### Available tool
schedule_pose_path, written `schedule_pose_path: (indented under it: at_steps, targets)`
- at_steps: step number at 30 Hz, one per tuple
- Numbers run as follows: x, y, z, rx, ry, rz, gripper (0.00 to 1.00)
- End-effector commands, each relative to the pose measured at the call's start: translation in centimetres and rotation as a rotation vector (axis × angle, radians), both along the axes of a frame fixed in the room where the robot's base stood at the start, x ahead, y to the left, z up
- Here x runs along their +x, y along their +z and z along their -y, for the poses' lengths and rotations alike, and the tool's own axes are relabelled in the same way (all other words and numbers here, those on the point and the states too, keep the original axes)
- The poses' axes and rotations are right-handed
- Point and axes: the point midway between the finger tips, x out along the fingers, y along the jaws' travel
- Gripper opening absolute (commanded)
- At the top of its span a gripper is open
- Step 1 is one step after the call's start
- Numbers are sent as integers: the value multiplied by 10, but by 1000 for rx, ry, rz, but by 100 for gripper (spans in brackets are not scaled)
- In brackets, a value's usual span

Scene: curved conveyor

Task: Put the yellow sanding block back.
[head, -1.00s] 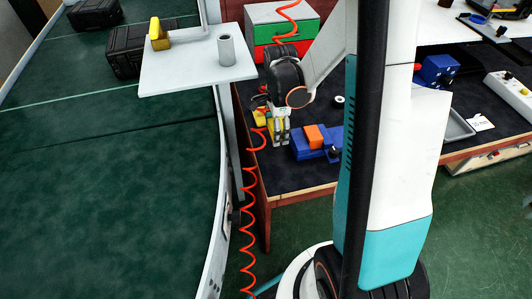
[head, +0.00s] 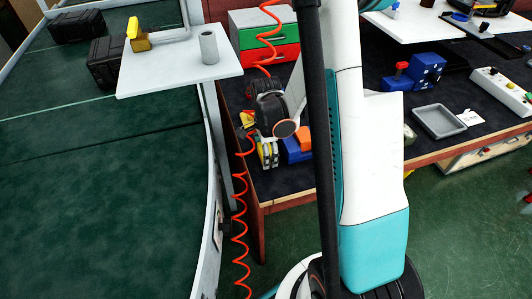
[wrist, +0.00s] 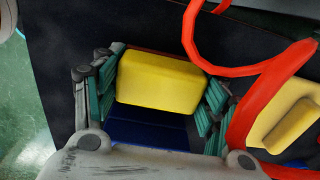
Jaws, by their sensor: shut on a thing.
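The yellow sanding block (wrist: 160,82) sits between the two green-padded fingers of my gripper (wrist: 155,92) in the wrist view. The gripper is shut on it. A dark blue surface (wrist: 148,130) shows just below the block; I cannot tell whether they touch. In the head view my gripper (head: 267,154) is over the left end of the dark workbench (head: 300,182), left of a blue vise-like thing with an orange block (head: 304,138). The fingers hide most of the held block there.
A red coiled hose (head: 240,215) hangs close left of my gripper and crosses the wrist view. Another yellow thing (wrist: 291,125) lies right of the fingers. A white shelf (head: 170,80) carries a yellow-handled thing (head: 137,38) and a grey cup (head: 208,47). A grey tray (head: 440,122) lies right.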

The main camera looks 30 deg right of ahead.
Motion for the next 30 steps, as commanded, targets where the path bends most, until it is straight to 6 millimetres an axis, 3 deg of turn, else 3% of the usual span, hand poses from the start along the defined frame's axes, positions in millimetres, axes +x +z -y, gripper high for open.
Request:
schedule_pose_path:
  at_steps: [4,5,7,8,21,30]
  targets:
    - [0,-2,0,0,0,0,44]
    - [0,-3,0,0,0,0,69]
    - [0,-2,0,0,0,0,84]
    - [0,-2,0,0,0,0,86]
    - [0,1,0,0,0,0,86]
    - [0,56,0,0,0,0,86]
